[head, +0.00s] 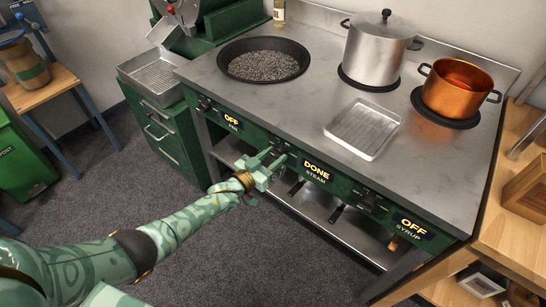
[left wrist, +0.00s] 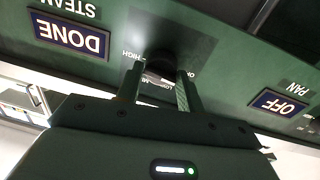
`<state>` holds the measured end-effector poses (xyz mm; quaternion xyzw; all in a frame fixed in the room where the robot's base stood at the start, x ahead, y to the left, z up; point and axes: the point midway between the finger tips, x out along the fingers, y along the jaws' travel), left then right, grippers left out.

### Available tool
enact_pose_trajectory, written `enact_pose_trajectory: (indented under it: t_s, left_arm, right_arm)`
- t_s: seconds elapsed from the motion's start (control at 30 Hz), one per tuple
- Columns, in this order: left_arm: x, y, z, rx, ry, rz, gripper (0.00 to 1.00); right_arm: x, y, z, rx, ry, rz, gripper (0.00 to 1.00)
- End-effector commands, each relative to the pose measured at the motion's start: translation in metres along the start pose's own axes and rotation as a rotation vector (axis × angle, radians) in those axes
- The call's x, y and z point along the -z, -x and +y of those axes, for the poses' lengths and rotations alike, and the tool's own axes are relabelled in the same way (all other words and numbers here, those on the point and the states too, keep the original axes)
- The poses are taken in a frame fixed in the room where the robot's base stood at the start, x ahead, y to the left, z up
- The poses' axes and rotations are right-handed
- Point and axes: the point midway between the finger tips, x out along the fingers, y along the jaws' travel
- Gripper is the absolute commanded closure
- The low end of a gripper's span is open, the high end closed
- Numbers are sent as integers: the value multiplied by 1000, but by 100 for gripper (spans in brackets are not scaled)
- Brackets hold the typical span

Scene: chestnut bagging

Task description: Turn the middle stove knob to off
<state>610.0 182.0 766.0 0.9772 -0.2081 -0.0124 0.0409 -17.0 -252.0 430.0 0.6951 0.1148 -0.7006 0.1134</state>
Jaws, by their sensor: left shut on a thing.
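The green stove front carries three displays: OFF over PAN (head: 231,120), DONE over STEAM (head: 317,171) and OFF over SYRUP (head: 412,227). My left gripper (head: 277,160) is at the panel just left of the STEAM display. In the left wrist view, its two fingers are shut on the dark middle stove knob (left wrist: 160,66), one on each side. The DONE display (left wrist: 68,34) and PAN's OFF display (left wrist: 279,104) show upside down there. The fingers partly hide the knob and its scale, so I cannot read its exact setting. My right gripper is not in view.
On the stovetop stand a dark pan (head: 264,62) of small dark grains, a lidded steel pot (head: 378,50), a copper pot (head: 455,90) and an empty metal tray (head: 362,130). The syrup knob (head: 369,203) sits further right. A wooden shelf unit (head: 490,235) borders the stove's right side.

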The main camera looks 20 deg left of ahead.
Motion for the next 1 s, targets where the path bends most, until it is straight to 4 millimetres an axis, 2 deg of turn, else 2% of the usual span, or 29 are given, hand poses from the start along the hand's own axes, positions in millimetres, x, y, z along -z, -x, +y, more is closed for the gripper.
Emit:
enact_pose_trajectory:
  t_s: [0.3, 0.8, 0.83, 0.9, 1.0]
  left_arm:
    - [0, 0, -3, 3, 106, 8, 85]
    - [0, 0, -3, 3, 126, 9, 85]
    - [0, 0, -3, 3, 126, 9, 60]
    - [0, 0, -3, 3, 126, 9, 43]
    - [0, 0, -2, 2, 126, 9, 43]
  right_arm:
    - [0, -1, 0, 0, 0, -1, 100]
    - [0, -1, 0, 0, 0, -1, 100]
    - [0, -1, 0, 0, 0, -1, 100]
    - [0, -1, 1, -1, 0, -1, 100]
    - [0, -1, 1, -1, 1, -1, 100]
